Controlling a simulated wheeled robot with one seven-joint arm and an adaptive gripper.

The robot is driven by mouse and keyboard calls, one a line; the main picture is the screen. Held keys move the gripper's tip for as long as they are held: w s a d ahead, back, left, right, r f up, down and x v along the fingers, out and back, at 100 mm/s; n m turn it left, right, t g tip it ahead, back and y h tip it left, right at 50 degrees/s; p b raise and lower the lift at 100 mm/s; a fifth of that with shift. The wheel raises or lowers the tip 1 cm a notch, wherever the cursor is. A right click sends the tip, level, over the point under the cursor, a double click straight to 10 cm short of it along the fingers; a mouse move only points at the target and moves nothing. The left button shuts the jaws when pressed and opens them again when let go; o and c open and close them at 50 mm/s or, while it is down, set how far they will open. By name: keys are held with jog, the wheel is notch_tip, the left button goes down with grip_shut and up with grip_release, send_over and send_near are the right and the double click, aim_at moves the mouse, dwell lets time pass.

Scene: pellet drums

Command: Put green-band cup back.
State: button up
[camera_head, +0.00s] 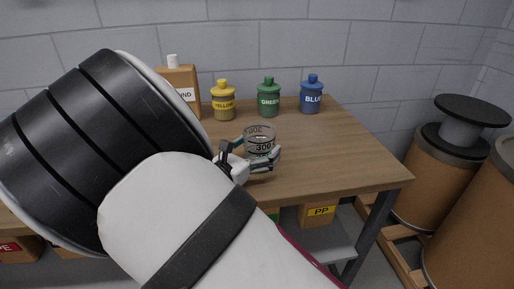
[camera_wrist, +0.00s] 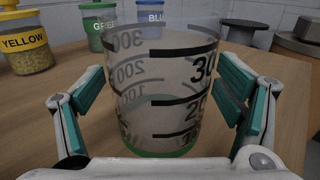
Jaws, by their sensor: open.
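The green-band cup is a clear measuring cup (camera_wrist: 165,85) with black marks and numbers and green at its bottom. It stands upright on the wooden table, and it also shows in the head view (camera_head: 260,135). My gripper (camera_wrist: 165,100) is open, with one teal-padded finger on each side of the cup. In the wrist view a gap shows between the left finger and the cup; the right finger is close to the wall, and I cannot tell if it touches. In the head view my gripper (camera_head: 256,160) is at the cup, and my arm hides much of the table's left side.
Yellow (camera_head: 223,102), green (camera_head: 268,98) and blue (camera_head: 311,95) labelled jars stand behind the cup. A brown box (camera_head: 183,84) with a white cap stands at the back left. The table's right part (camera_head: 345,150) is clear. Large drums (camera_head: 440,175) stand right of the table.

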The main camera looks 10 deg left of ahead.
jog(key=shift+r, duration=0.2)
jog(key=v, duration=1.2)
jog(key=shift+p, duration=0.35)
jog(key=s+d+r+m+g, duration=0.2)
jog(key=d+m+g, duration=0.25)
jog(key=d, duration=0.45)
jog(key=s+d+r+m+g+h, duration=0.1)
jog(key=s+d+r+m+g, duration=0.1)
jog(key=d+m+g, duration=0.45)
jog(key=s+d+r+m+g, duration=0.2)
jog(key=d+m, duration=0.1)
jog(key=d, duration=0.8)
jog(key=s+d+r+m+y, duration=0.2)
jog(key=s+m+y, duration=0.3)
jog(key=s+m, duration=0.3)
jog(key=s+d+r+m+y, duration=0.1)
jog(key=s+d+m+y, duration=0.2)
jog(key=s+m, duration=0.5)
jog(key=shift+s+r+y, duration=0.4)
jog(key=shift+s+y, duration=0.5)
jog(key=shift+s, duration=1.65)
